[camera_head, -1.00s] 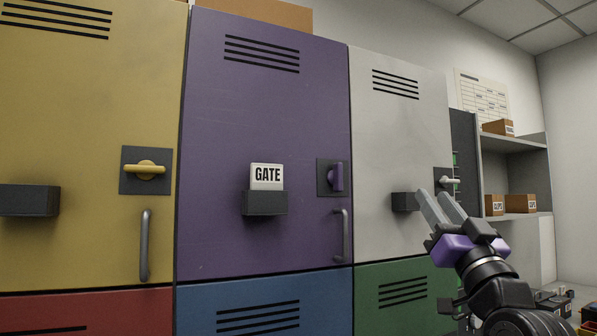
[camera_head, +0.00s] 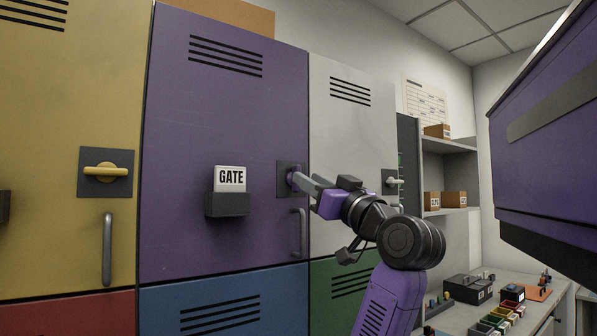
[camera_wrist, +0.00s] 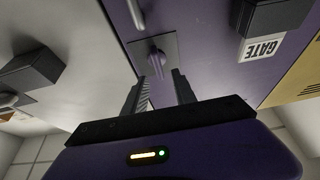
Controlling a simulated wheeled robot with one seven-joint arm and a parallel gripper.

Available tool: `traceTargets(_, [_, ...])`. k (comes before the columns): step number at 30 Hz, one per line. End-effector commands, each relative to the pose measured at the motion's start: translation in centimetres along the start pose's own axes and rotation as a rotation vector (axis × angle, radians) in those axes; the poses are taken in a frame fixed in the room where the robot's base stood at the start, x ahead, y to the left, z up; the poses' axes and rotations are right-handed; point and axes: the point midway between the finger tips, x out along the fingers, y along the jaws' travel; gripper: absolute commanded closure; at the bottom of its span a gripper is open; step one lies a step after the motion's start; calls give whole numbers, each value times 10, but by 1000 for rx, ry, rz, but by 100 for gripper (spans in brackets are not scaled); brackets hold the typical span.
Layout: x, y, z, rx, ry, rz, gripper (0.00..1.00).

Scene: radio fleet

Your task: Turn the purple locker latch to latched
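The purple locker (camera_head: 230,120) is shut, between a yellow locker and a white one. Its purple latch (camera_wrist: 156,56) sits on a dark plate (camera_head: 284,166) near the door's right edge. In the head view the latch is mostly hidden behind my gripper (camera_head: 304,182); in the wrist view its handle stands upright, along the door's height. My gripper's fingers (camera_wrist: 160,80) are open in the wrist view, one to each side of the handle's near end. I see gaps beside the handle, and cannot tell whether either finger touches it.
A GATE sign (camera_head: 230,179) in a dark holder (camera_head: 227,205) juts out left of the latch. A grey pull handle (camera_head: 299,233) is below it. The white latch (camera_head: 394,182) is to the right. A bench (camera_head: 455,318) with boxes and small bins stands at right.

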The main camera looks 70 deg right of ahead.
Motion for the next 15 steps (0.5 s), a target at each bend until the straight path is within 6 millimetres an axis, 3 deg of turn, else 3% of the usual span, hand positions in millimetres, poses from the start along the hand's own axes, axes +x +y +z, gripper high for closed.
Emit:
traceTargets(6, [32, -1, -2, 1, -1, -2, 67])
traceTargets(15, [44, 0, 0, 0, 1, 0, 67])
